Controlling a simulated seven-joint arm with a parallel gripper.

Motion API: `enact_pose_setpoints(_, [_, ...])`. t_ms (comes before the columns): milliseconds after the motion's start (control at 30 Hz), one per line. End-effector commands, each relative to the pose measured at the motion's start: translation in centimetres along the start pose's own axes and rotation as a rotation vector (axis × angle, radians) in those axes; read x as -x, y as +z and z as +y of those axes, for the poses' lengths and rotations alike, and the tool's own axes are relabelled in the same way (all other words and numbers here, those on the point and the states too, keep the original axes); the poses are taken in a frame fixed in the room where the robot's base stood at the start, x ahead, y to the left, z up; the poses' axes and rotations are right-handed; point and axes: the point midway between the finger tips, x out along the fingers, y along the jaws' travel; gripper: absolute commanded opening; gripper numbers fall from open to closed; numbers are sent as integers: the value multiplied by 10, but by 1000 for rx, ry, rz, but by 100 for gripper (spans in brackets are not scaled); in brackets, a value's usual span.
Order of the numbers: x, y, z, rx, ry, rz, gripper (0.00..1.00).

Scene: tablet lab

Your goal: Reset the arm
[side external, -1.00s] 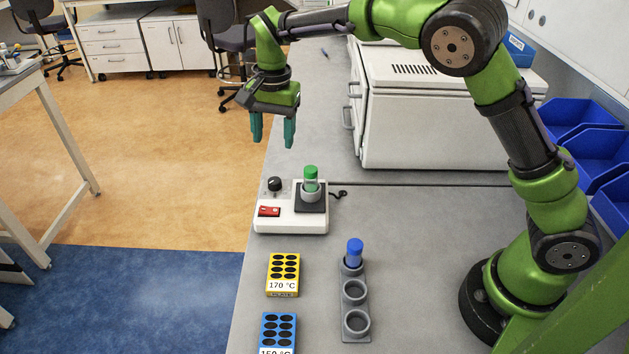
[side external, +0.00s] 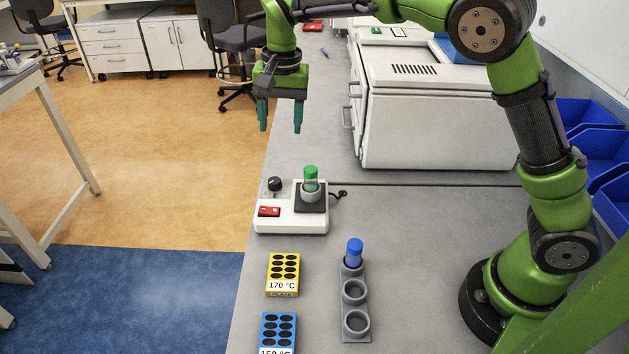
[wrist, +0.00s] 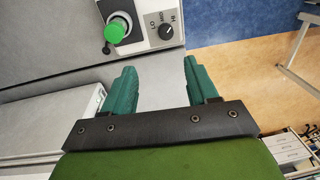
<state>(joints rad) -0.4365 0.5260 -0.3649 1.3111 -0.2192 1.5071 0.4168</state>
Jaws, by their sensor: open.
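My gripper (side external: 281,118) hangs in the air above and beyond the white hotplate device in the side view. Its two teal fingers are apart with nothing between them. In the wrist view the open fingers (wrist: 158,88) have bare grey bench beneath them. A green-capped vial (side external: 311,177) stands upright in the holder on the device (side external: 290,222). The green cap (wrist: 115,30) and the device's black knob (wrist: 166,31) also show in the wrist view. A blue-capped vial (side external: 354,250) stands upright in the far hole of the grey rack (side external: 355,311).
A yellow block (side external: 283,274) marked 170 °C and a blue block (side external: 278,332) marked 150 °C lie near the bench's left edge. A large white machine (side external: 432,120) stands behind right. Blue bins (side external: 590,130) line the right side.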

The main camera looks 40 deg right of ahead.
Motion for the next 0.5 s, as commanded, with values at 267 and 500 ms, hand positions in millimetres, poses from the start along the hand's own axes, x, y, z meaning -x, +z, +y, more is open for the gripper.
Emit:
enact_pose_setpoints(267, [34, 34, 77, 242, -187, 21, 58])
enact_pose_setpoints(500, [54, 81, 147, 403, -325, 144, 58])
